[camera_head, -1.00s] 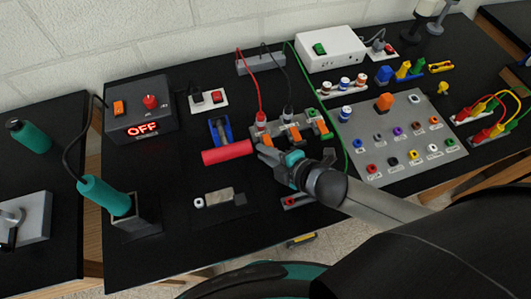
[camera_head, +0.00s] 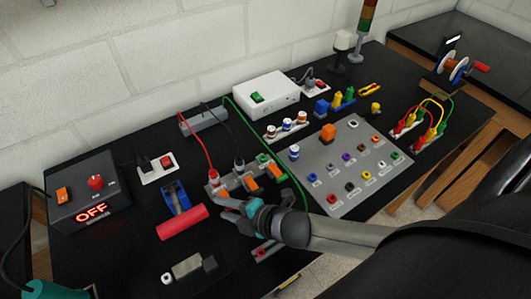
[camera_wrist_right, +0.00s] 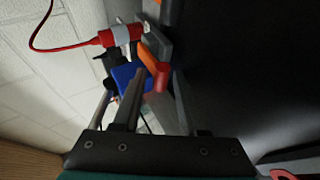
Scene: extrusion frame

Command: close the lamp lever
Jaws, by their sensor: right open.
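A row of grey connector blocks (camera_head: 264,182) with orange levers stands mid-table, and red and black leads are plugged into it. One orange lever (camera_head: 250,185) stands up beside the black plug; another orange lever (camera_head: 277,172) is farther right. I cannot tell which is the lamp lever. My right gripper (camera_head: 226,199) is at the near left end of the row, open, with its fingertips close to the red plug (camera_head: 213,180). In the right wrist view, an orange lever (camera_wrist_right: 150,56) and the red plug (camera_wrist_right: 115,37) lie beyond the open fingers (camera_wrist_right: 155,105). Contact is unclear.
A red-handled blue switch (camera_head: 181,207) stands just left of my gripper. A grey button panel (camera_head: 345,198) is to the right. A box reading OFF (camera_head: 88,194) is at the left. A green wire (camera_head: 285,159) runs behind the blocks.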

